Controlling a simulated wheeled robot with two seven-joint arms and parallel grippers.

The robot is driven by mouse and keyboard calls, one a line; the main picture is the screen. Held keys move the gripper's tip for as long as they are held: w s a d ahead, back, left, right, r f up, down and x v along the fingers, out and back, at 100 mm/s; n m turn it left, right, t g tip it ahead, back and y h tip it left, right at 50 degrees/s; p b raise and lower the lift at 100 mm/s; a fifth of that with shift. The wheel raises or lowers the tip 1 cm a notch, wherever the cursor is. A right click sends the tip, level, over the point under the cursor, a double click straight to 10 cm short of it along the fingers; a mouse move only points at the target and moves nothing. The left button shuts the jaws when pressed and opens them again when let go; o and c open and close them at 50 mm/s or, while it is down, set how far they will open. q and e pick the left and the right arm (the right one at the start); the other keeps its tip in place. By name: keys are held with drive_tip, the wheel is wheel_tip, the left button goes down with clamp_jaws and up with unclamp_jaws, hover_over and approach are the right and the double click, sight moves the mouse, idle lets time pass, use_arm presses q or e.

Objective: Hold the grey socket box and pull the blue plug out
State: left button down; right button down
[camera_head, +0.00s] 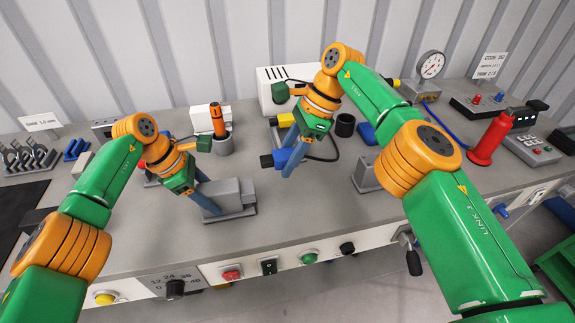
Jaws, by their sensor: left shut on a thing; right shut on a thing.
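The grey socket box (232,191) stands on its grey base on the bench, left of centre. My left gripper (211,206) is shut on it, with its blue fingers at the box's left side. My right gripper (287,170) is shut on the blue plug (280,157), up and to the right of the box. A dark end shows on the plug's left side. A gap of bare bench shows between the plug and the box, so they look apart. A black cable (322,159) runs off to the right behind the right gripper. The fingers partly hide the plug.
A black cup (345,125) and a grey block (366,171) stand right of the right gripper. An orange tool in a grey holder (222,143) is behind the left gripper. A red cone-shaped bottle (490,140) is at right. Bare bench lies in front of both grippers.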

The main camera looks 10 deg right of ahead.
idle(0.3)
use_arm(q)
drive_tip(key=shift+c, duration=2.1)
unclamp_jaws()
drive_tip(key=shift+o, duration=1.3)
drive_tip(key=shift+w+f, duration=0.1)
use_arm(e)
drive_tip(key=shift+w+f, duration=0.1)
drive_tip(key=shift+w, duration=0.05)
